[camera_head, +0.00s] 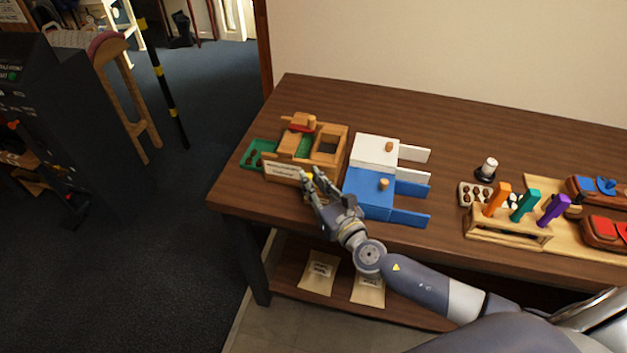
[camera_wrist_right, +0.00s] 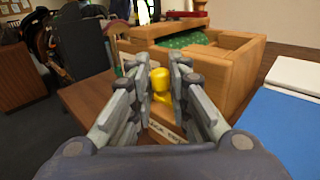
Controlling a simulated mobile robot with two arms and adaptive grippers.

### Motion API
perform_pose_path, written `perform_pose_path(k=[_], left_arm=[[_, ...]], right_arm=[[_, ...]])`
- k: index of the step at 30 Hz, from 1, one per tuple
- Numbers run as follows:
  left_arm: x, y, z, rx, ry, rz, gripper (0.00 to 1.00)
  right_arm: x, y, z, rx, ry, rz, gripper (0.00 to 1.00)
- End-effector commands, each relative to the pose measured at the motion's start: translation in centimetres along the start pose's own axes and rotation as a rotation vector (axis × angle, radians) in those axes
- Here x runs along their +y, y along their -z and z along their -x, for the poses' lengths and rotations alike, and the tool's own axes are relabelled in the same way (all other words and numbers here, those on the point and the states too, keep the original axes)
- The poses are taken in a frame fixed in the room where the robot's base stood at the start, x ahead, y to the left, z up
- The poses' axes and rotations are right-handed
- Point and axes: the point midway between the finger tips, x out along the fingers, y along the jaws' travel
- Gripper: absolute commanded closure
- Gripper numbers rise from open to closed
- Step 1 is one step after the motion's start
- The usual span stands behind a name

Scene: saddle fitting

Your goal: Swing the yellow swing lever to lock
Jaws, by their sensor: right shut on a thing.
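The yellow swing lever (camera_wrist_right: 160,84) shows as a rounded yellow knob in the right wrist view, at the front of a wooden fixture (camera_wrist_right: 232,62). My right gripper (camera_wrist_right: 163,75) has its fingers on both sides of the knob and is shut on it. In the head view my right gripper (camera_head: 318,178) is at the front of the wooden fixture (camera_head: 331,160); I cannot make out the lever there. The lever's lower part is partly hidden by the fingers. My left gripper is not in view.
A green tray (camera_head: 256,158) sits left of the fixture. White (camera_head: 372,151) and blue (camera_head: 366,187) boxes stand close on its right. Further right are a rack (camera_head: 505,233) with coloured handles and a white-topped knob (camera_head: 487,168). The table's back is clear.

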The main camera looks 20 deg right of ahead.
Motion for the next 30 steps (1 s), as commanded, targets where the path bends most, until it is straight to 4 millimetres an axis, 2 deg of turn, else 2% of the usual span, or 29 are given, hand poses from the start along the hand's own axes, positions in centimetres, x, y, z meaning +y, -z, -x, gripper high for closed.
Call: perform_pose_path(k=[1,2,14,17,30], left_arm=[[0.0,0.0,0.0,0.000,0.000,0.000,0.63],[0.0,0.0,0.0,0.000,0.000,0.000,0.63],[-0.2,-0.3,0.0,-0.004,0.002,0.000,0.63],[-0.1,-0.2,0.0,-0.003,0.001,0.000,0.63],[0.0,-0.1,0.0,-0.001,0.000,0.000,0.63]], right_arm=[[-0.1,-0.1,0.0,-0.001,0.001,0.001,0.81],[-0.1,-0.1,0.0,-0.001,0.001,0.001,0.75],[-0.1,0.0,0.4,0.000,0.000,0.001,0.75],[-0.1,0.1,1.6,0.002,0.000,0.001,0.75],[-0.1,0.1,9.9,0.003,0.000,0.001,0.75]])
